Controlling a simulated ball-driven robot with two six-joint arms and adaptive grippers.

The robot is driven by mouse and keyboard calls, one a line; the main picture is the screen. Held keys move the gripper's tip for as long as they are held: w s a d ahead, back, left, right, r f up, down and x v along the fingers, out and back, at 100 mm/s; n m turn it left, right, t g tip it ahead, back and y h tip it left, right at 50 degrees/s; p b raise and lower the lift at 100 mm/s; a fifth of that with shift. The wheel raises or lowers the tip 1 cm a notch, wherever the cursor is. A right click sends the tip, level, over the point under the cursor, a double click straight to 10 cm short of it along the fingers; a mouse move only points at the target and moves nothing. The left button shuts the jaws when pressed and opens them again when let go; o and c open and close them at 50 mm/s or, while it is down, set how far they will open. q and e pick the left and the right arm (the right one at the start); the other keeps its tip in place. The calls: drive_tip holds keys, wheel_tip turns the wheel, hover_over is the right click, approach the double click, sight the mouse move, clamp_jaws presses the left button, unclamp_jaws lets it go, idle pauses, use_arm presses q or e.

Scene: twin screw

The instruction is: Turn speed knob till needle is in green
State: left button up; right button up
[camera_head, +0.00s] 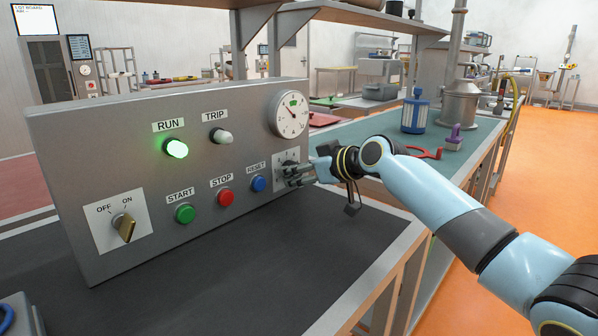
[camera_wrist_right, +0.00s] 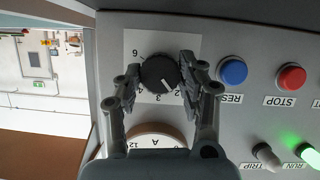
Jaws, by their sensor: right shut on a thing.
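The speed knob (camera_wrist_right: 158,75) is black and round with a white pointer line, on a numbered white plate. My right gripper (camera_head: 288,176) is shut on it, one finger on each side, as the right wrist view shows. In the head view the gripper hides most of the knob. The white round gauge (camera_head: 289,122) sits directly above the knob, with a green patch near the top of its dial. Its thin needle appears to point up and left, but it is too small to read surely against the green. My left gripper is not in view.
The grey panel (camera_head: 100,120) also has a lit green RUN lamp (camera_head: 176,148), an unlit TRIP lamp (camera_head: 222,136), START (camera_head: 185,213), STOP (camera_head: 226,197) and RESET (camera_head: 258,183) buttons and an OFF/ON switch (camera_head: 124,228). The dark bench in front is mostly clear.

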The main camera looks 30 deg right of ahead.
drive_tip(key=o, duration=1.2)
drive_tip(key=v, duration=1.2)
